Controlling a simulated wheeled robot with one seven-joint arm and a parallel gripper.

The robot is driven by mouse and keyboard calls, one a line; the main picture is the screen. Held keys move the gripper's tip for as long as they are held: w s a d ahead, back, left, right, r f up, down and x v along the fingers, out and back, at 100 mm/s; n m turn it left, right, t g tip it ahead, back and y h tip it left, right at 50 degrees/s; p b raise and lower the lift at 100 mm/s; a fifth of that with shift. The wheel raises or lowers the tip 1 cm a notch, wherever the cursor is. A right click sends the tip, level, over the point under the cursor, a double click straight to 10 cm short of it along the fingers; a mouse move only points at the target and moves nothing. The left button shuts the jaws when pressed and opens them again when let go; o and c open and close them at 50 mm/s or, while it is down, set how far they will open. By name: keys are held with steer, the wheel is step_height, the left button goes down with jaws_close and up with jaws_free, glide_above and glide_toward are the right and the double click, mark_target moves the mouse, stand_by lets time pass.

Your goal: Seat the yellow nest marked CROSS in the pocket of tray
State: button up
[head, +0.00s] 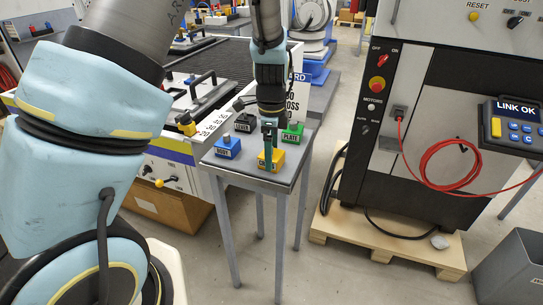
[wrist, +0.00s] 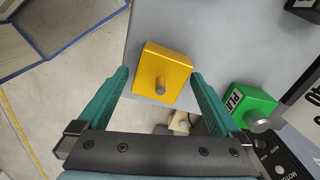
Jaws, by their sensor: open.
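The yellow nest (head: 277,158) sits on a small grey stand table (head: 233,175), near its front edge. Its label is mostly hidden behind my fingers in the head view. In the wrist view the yellow nest (wrist: 175,62) shows a metal knob on top. My gripper (head: 268,140) points down over it. In the wrist view my gripper (wrist: 160,74) is open, with one teal finger on each side of the nest and gaps between. A grey tray (head: 203,101) with a black handle is on the roller bench to the left; its pocket is not clear from here.
A blue nest (head: 228,146), a black nest (head: 244,122) and a green nest (head: 292,132) marked PLATE share the stand table. The green nest (wrist: 252,104) is right of my right finger. Another yellow piece (head: 187,124) is by the tray. A control cabinet (head: 395,160) stands to the right.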

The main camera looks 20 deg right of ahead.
steer(key=shift+f, duration=0.15)
jaws_close()
stand_by(0.8)
